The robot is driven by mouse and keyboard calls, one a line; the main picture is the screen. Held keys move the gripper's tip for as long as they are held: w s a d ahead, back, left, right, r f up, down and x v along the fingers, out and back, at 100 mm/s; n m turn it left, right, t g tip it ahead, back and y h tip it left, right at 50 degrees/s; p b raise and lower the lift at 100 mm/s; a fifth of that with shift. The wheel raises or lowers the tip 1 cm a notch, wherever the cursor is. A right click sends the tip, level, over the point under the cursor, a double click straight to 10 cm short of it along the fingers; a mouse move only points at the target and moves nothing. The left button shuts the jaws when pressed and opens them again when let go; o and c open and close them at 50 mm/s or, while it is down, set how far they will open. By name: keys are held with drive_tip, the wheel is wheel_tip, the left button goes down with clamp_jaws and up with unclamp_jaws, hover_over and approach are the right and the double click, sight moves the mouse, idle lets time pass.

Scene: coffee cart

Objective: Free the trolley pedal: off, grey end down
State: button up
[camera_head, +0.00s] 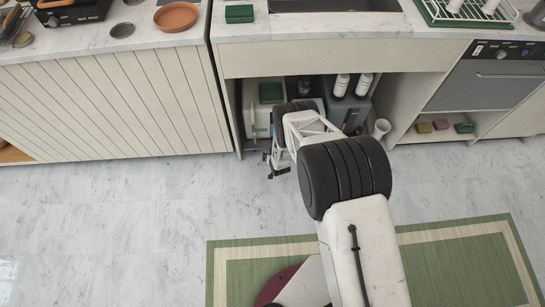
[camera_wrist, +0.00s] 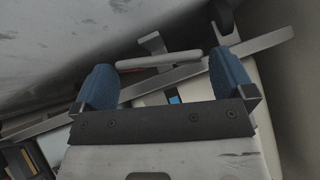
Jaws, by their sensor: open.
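My gripper (camera_wrist: 163,64) is open, its two blue fingers spread wide and nothing gripped. In the wrist view a pale grey bar (camera_wrist: 160,60), which looks like the trolley pedal, lies crosswise between and slightly beyond the fingertips. A sliver of red shows under its left half, and a grey upright piece stands behind it. I cannot tell its tilt, or whether a finger touches it. In the head view my gripper (camera_head: 277,163) is low at the front of the open bay under the counter. The pedal cannot be made out there, and my arm covers part of the bay.
A long metal rail (camera_wrist: 268,44) crosses behind the fingers. Two white bottles (camera_head: 341,86) and a grey container (camera_head: 352,106) stand in the bay. Cabinet walls bound both sides. The floor (camera_head: 110,205) in front is clear.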

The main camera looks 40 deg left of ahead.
drive_tip(key=c, duration=0.7)
drive_tip(key=shift+c, duration=0.2)
drive_tip(key=shift+s+t+h, duration=0.1)
drive_tip(key=shift+t+h, duration=0.2)
drive_tip(key=shift+s+a+n+t+h, duration=0.1)
drive_tip(key=shift+a+n+t+h, duration=0.05)
drive_tip(key=shift+n+t+h, duration=0.45)
drive_tip(key=shift+s+a+n+t+h, duration=0.1)
drive_tip(key=shift+a+n+t+h, duration=0.05)
drive_tip(key=shift+n+t+h, duration=0.45)
drive_tip(key=o, duration=0.7)
drive_tip(key=shift+o, duration=0.2)
drive_tip(key=shift+s, duration=0.1)
drive_tip(key=v, duration=0.7)
drive_tip(key=shift+s+r, duration=0.2)
drive_tip(key=shift+s, duration=0.05)
